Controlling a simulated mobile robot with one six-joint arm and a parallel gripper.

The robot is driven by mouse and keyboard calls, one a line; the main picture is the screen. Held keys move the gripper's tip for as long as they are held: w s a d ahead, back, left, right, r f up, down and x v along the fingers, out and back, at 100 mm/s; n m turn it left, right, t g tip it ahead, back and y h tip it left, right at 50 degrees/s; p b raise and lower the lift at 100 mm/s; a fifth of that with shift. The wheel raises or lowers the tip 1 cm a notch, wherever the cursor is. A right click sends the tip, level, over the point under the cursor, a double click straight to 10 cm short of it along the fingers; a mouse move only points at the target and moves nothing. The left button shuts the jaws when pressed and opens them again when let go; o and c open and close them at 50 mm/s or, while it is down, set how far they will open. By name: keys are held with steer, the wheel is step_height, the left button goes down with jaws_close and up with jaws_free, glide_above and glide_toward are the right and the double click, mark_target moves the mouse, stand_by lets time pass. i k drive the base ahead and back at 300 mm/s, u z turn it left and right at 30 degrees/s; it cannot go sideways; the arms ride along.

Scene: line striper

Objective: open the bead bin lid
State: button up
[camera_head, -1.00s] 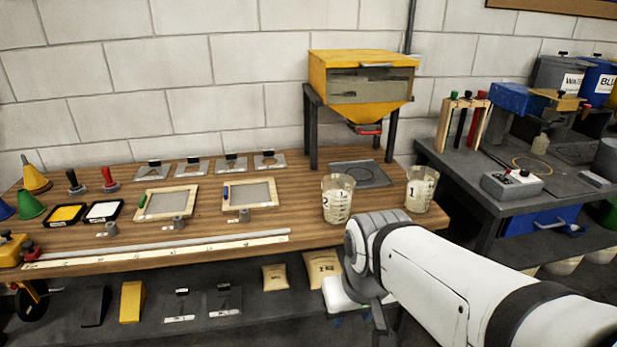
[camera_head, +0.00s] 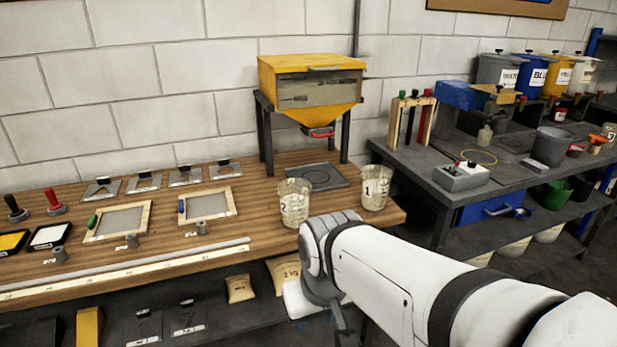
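The bead bin is a yellow hopper (camera_head: 312,88) on a dark stand at the back of the wooden bench, with a grey window in its front. Its yellow lid (camera_head: 300,63) lies flat and closed on top, with a small dark handle at the front edge. A red-handled gate (camera_head: 320,133) sits under the funnel. My arm reaches in from the lower right, and its end is in front of the bench edge, below and well apart from the bin. My gripper (camera_head: 343,320) points down and is partly hidden; its finger state is unclear.
Two clear cups stand on the bench, cup 2 (camera_head: 294,203) and cup 1 (camera_head: 375,187), close behind my arm. A dark square plate (camera_head: 318,176) lies under the bin. A grey bench (camera_head: 440,205) with a tool rack (camera_head: 411,120) stands to the right.

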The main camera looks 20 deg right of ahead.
mark_target(319, 62)
steer(key=k, duration=0.6)
steer(key=z, duration=0.25)
steer(key=i, duration=1.45)
steer(key=u, duration=0.2)
